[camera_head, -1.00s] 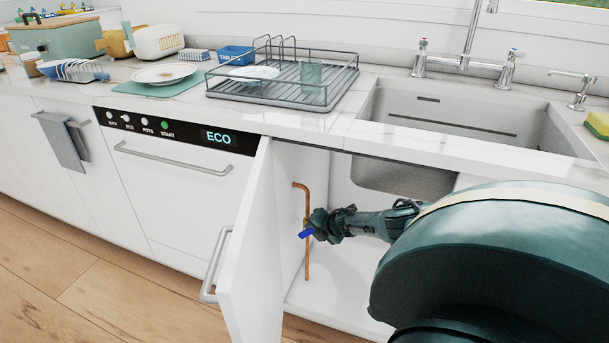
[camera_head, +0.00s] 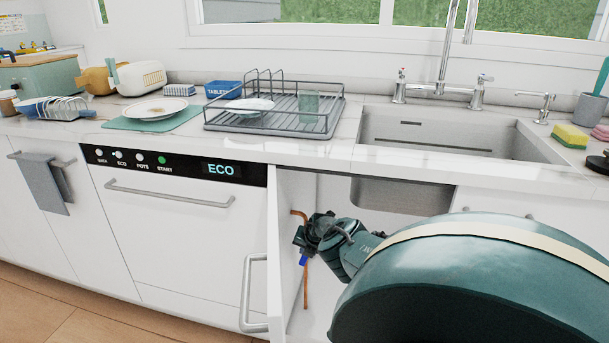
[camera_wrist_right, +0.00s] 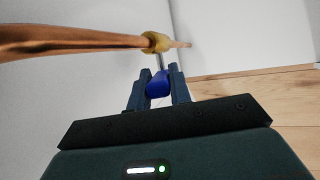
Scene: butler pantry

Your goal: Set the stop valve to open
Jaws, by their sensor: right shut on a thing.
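The stop valve is a brass body (camera_wrist_right: 156,42) on a copper pipe with a blue lever handle (camera_wrist_right: 157,84). The upright pipe (camera_head: 306,285) is inside the open cabinet under the sink. In the wrist view the lever stands out across the pipe. In the head view the blue handle's tip (camera_head: 303,259) shows below the jaws, pointing downward. My right gripper (camera_wrist_right: 158,92) is shut on the blue handle, one finger on each side. In the head view my right gripper (camera_head: 308,240) hides the valve body. My left gripper is out of view.
The open cabinet door (camera_head: 280,240) stands just left of the pipe. The sink basin (camera_head: 400,190) hangs above my right arm. A dishwasher (camera_head: 170,220) is left of the cabinet. A dish rack (camera_head: 330,118) sits on the counter.

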